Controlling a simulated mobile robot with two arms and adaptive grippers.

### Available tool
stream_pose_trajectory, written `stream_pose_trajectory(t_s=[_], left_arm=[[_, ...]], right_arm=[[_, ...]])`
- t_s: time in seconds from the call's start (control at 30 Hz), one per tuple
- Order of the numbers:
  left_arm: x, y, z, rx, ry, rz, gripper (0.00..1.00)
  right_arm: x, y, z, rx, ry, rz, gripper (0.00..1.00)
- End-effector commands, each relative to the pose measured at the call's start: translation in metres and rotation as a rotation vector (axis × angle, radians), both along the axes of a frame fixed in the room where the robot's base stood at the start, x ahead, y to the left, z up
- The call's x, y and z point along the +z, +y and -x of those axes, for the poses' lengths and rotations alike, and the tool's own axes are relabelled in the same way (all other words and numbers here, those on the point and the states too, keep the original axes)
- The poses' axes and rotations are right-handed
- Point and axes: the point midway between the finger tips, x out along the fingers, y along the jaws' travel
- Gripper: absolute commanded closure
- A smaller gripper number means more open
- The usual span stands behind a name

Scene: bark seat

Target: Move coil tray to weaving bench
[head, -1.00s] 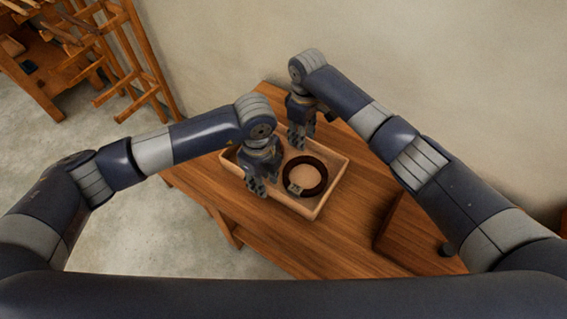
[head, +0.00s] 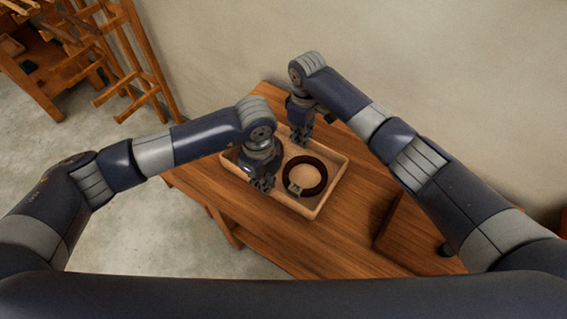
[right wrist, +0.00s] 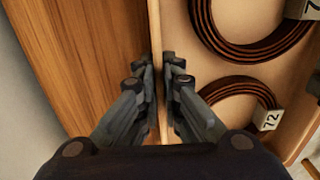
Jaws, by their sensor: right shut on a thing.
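The coil tray (head: 331,188) is a shallow light-wood tray on a brown wooden table. A dark brown coil (head: 323,179) with a pale tag lies in it. The right wrist view shows two coils (right wrist: 228,47) in the tray, one with a tag reading 72. My right gripper (head: 301,140) is at the tray's far wall. In the right wrist view its fingers (right wrist: 163,92) are shut on the tray wall (right wrist: 155,35), one finger on each side. My left gripper (head: 262,184) is at the near wall; its arm hides part of the tray, and its grip is unclear.
The wooden table (head: 290,245) has bare top at the near and right sides. A raised wooden piece (head: 410,235) stands on its right part. A plain wall rises behind. A wooden rack (head: 125,75) stands on the floor at upper left.

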Motion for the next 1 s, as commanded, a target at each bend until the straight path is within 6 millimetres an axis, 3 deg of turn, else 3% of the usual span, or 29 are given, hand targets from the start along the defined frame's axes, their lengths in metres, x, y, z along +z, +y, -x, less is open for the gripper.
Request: stream_pose_trajectory(t_s=[0.63, 1.0], left_arm=[[0.046, 0.000, 0.000, 0.000, 0.000, 0.001, 1.00], [0.050, 0.000, 0.000, 0.000, 0.000, 0.001, 1.00]], right_arm=[[0.046, 0.000, 0.000, 0.000, -0.001, -0.001, 1.00], [0.050, 0.000, 0.000, 0.000, -0.001, -0.002, 1.00]])
